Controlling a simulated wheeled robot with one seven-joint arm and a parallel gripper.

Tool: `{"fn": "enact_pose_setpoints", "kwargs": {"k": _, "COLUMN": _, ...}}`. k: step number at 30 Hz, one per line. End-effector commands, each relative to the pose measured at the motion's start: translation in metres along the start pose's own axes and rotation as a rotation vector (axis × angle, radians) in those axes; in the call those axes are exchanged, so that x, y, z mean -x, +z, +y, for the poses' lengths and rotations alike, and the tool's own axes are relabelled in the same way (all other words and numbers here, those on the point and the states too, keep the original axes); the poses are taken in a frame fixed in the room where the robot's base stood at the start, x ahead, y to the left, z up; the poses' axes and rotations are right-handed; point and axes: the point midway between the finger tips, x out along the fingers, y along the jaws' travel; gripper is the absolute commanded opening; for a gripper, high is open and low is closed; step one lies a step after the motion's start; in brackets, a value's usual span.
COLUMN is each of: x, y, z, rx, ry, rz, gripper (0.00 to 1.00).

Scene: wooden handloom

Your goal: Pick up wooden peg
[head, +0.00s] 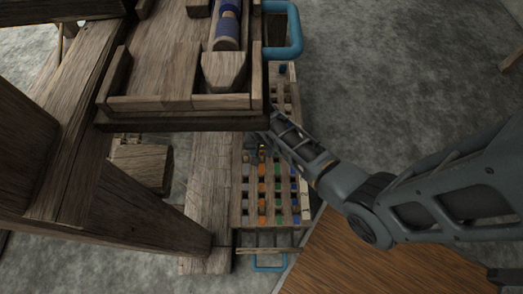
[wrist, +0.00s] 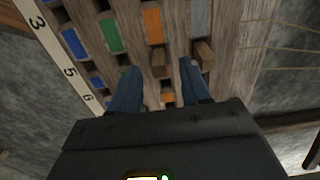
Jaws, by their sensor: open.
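A slotted wooden pegboard (head: 238,200) lies below the loom, with rows of blue, green, orange and grey marked slots. In the wrist view, one wooden peg (wrist: 204,54) stands up at the end of the grey strip, and another wooden peg (wrist: 158,58) is at the end of the orange strip. My gripper (wrist: 160,68) is open over the board, its two blue fingers apart. The orange-column peg appears between the fingertips; the grey-column peg is just beyond the right fingertip. Contact cannot be told. In the head view my gripper (head: 257,147) is small and partly hidden.
The loom's wooden frame (head: 185,120) overhangs the board at upper left. A numbered strip (wrist: 58,62) runs along one side of the board. A brown wooden surface (head: 365,255) is at lower right.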

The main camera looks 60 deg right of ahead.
Motion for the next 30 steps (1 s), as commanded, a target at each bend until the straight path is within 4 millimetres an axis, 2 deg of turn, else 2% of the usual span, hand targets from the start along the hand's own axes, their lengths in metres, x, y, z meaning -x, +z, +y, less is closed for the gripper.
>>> {"fn": "enact_pose_setpoints", "kwargs": {"k": 1, "x": -0.012, "y": 0.000, "z": 0.001, "rx": 0.000, "ry": 0.001, "rz": -0.001, "gripper": 0.47}}
{"fn": "enact_pose_setpoints", "kwargs": {"k": 6, "x": -0.029, "y": 0.000, "z": 0.001, "rx": 0.000, "ry": 0.000, "rz": 0.000, "gripper": 0.47}}
{"fn": "enact_pose_setpoints", "kwargs": {"k": 15, "x": -0.030, "y": 0.000, "z": 0.001, "rx": 0.000, "ry": -0.001, "rz": 0.001, "gripper": 0.46}}
{"fn": "enact_pose_setpoints", "kwargs": {"k": 30, "x": -0.030, "y": 0.000, "z": 0.001, "rx": 0.000, "ry": -0.001, "rz": 0.001, "gripper": 0.00}}
